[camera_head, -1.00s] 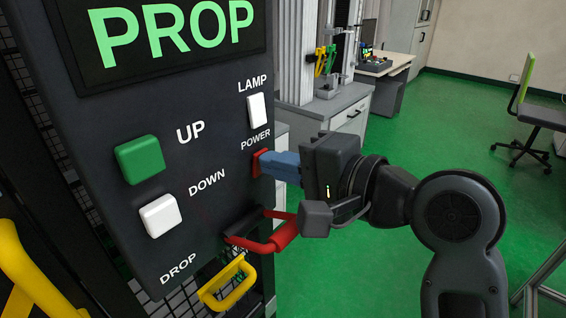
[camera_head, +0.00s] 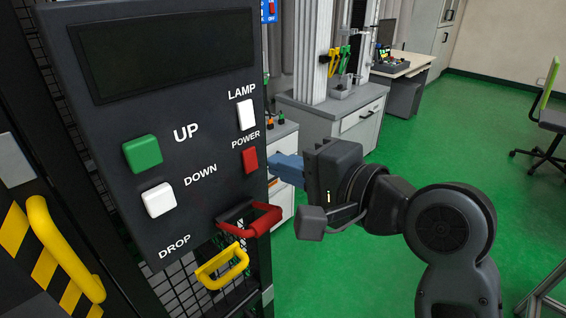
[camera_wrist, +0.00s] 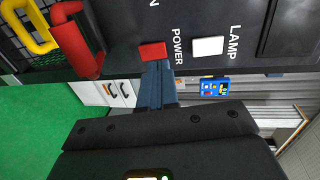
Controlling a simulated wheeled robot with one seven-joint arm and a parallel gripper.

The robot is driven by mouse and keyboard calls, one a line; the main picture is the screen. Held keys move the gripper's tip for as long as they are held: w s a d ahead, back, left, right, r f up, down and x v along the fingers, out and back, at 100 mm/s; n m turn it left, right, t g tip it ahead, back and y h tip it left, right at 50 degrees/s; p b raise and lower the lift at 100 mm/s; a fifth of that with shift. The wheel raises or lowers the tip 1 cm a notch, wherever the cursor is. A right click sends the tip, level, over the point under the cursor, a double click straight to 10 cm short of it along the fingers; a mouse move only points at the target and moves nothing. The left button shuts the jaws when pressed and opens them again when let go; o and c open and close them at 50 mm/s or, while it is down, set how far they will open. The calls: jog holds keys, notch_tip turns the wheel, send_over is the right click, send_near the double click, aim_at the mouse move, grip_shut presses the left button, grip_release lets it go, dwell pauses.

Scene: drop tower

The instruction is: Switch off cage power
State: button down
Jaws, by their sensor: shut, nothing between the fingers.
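The dark control panel (camera_head: 105,190) fills the left of the head view, with a blank display (camera_head: 165,50) at its top. The red POWER switch (camera_head: 250,160) sits on its right side below the white LAMP switch (camera_head: 247,115); it also shows in the wrist view (camera_wrist: 152,52). My gripper (camera_head: 275,169) is shut and empty, its blue fingers just right of the POWER switch in the head view. In the wrist view the fingertips (camera_wrist: 157,68) are close below the switch; I cannot tell if they touch it.
The panel also has a green UP button (camera_head: 142,154), a white DOWN button (camera_head: 159,200) and a red DROP handle (camera_head: 262,220). A yellow handle (camera_head: 222,266) hangs below, beside mesh.

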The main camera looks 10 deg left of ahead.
jog(key=r+v, duration=0.2)
jog(key=v, duration=0.6)
jog(key=shift+d, duration=0.1)
